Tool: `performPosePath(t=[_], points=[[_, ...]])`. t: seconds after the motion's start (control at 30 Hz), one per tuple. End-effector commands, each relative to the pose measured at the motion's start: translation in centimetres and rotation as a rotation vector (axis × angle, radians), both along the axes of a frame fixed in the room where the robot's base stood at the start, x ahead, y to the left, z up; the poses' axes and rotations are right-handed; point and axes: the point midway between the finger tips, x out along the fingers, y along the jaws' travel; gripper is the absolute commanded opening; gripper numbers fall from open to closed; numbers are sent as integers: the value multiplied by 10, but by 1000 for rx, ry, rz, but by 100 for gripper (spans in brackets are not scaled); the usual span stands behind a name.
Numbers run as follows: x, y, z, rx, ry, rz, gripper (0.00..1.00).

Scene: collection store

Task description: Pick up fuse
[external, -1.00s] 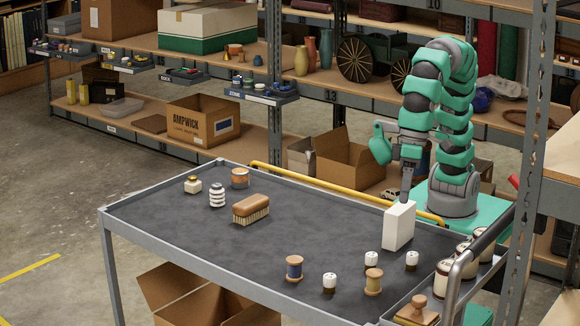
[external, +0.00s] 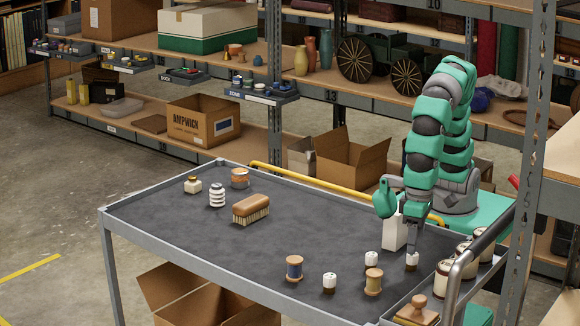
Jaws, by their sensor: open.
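Several small pieces with white tops and dark brown bases, which look like fuses, stand on the dark table top. One fuse (external: 411,263) is at the right, directly under my gripper (external: 413,249). A second fuse (external: 371,259) stands to its left, and a third fuse (external: 329,283) stands nearer the front edge. My gripper points down at the right-hand fuse, with its fingertips at or just above the white top. The jaws are open, but the small view does not show whether they are around the fuse or touching it.
A white upright block (external: 394,233) stands close left of my gripper. Thread spools (external: 294,268) (external: 373,282) stand near the front. A brush (external: 251,209), a ribbed white insulator (external: 217,195) and jars are farther left. A tray of jars (external: 442,279) borders the right. The table's middle is clear.

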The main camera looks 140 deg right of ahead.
Motion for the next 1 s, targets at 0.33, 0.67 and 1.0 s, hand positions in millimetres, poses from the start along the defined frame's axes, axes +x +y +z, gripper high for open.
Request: performPosePath(t=[0.33,0.67,1.0], points=[[2,-1,-34,0,1,0,52],[3,-1,-55,0,-2,1,52],[2,-1,-55,-1,-1,1,4]])
